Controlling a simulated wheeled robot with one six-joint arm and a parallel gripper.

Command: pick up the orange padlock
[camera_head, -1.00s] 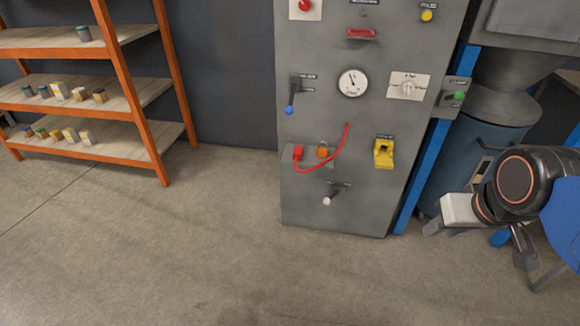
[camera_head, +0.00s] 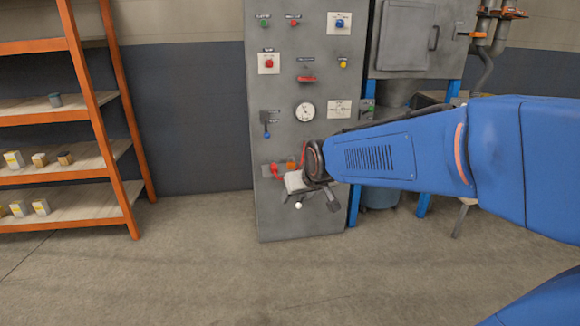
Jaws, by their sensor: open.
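The small orange padlock (camera_head: 291,165) shows at a small grey ledge (camera_head: 266,171) on the front of the grey control panel (camera_head: 275,100). It is just right of a red plug-like piece (camera_head: 274,171), and its lower part seems partly covered by my gripper. My gripper (camera_head: 309,202) is in front of the panel, below and right of the padlock in the picture. Its jaws are open, with nothing seen between them. I cannot tell how far the gripper is from the panel.
A white-knobbed lever (camera_head: 298,206) sticks out below the ledge. A blue-tipped lever (camera_head: 266,134) and a round gauge (camera_head: 304,111) are above. My blue arm covers the panel's right side. An orange-framed shelf (camera_head: 128,185) stands left; the floor between is clear.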

